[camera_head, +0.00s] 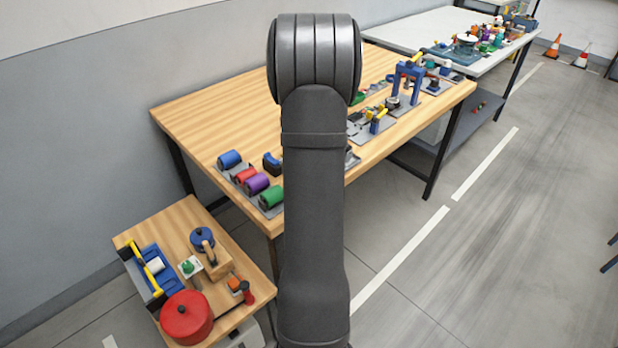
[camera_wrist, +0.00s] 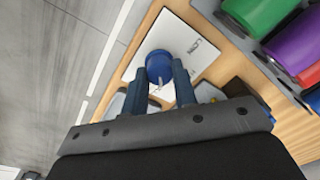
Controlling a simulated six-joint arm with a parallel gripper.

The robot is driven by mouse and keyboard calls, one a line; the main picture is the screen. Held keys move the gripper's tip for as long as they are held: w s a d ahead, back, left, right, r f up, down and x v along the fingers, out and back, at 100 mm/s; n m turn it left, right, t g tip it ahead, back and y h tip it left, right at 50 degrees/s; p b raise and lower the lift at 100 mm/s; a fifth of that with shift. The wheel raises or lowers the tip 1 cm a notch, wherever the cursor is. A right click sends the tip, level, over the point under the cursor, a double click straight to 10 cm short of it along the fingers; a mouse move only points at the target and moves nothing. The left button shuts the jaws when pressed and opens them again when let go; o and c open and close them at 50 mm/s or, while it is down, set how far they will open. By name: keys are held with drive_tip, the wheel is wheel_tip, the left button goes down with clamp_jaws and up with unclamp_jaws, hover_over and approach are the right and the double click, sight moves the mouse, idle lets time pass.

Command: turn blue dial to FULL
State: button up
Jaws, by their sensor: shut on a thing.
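The blue dial (camera_wrist: 158,64) is round and sits on a white plate (camera_wrist: 142,64) on the wooden bench, in the wrist view. A pale pointer mark shows on the dial's near side, between my fingers. Dark lettering stands on the plate to the right of the dial, too small to read surely; no FULL mark can be made out. My gripper (camera_wrist: 161,76) is shut on the dial, one finger on each side. In the head view my own arm hides both the dial and the gripper.
The bench edge lies to the left, with the floor beyond. In the head view, a blue press (camera_head: 406,78) and other fixtures line the bench (camera_head: 205,118).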

drive_tip(key=shift+m, duration=0.9)
drive_tip(key=o, duration=1)
drive_tip(key=r, duration=1.7)
drive_tip(key=shift+d+r, duration=0.2)
drive_tip(key=shift+d, duration=0.05)
drive_tip(key=shift+f, duration=0.1)
drive_tip(key=f, duration=1.7)
drive_tip(key=shift+a+f, duration=0.15)
drive_tip(key=shift+a, duration=0.1)
